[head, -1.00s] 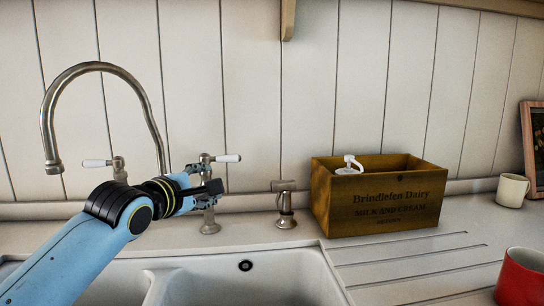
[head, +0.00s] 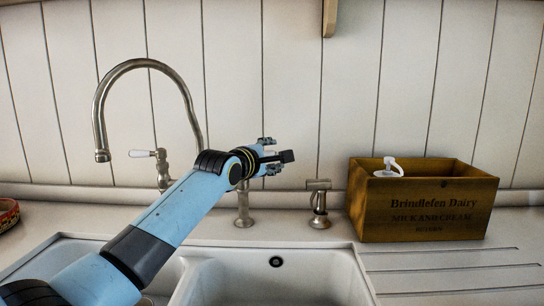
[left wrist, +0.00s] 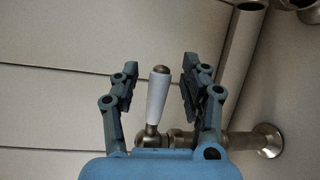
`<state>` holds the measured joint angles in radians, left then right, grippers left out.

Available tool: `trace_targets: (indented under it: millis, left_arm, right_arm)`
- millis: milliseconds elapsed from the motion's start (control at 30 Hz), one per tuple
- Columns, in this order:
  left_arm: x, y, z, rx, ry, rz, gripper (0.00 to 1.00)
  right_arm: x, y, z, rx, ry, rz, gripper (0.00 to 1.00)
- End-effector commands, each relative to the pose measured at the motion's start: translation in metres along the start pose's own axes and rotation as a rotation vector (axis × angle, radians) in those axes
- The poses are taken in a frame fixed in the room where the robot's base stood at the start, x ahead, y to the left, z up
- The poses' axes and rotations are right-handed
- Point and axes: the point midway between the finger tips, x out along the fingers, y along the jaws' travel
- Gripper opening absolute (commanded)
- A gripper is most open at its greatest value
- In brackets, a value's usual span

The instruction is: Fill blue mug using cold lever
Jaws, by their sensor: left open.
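The curved metal tap (head: 101,110) stands behind the sink. Its left lever (head: 142,153), with a white handle, points left. The right valve's base (head: 244,215) shows below my left gripper (head: 274,157), which hides the lever on top. In the left wrist view, the white lever handle (left wrist: 158,96) stands between the two open fingers of my left gripper (left wrist: 160,76). There is a gap on both sides, and neither finger appears to touch it. I cannot tell which lever is cold. No blue mug is in view. My right gripper is not in view.
A white double sink (head: 277,285) lies in front. A side sprayer (head: 319,205) stands right of the tap. A wooden dairy crate (head: 425,212) holding a white pump bottle (head: 388,170) is on the right. A red patterned dish (head: 8,215) sits at the far left.

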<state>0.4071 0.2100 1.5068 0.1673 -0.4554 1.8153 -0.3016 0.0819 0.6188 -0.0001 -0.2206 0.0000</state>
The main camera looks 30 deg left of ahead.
Motion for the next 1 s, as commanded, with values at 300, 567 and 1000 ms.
trace_targets:
  millis: [300,567,1000]
  left_arm:
    - [0.0066,0.0,0.0003,-0.001,0.0,-0.001,0.45]
    - [0.0064,0.0,0.0001,-0.001,0.0,0.0,0.18]
    - [0.0062,-0.0001,0.0,0.0,0.0,-0.001,0.0]
  right_arm:
    - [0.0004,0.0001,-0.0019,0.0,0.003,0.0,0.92]
    - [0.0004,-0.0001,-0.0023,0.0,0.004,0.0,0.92]
    - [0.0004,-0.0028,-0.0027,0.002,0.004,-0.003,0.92]
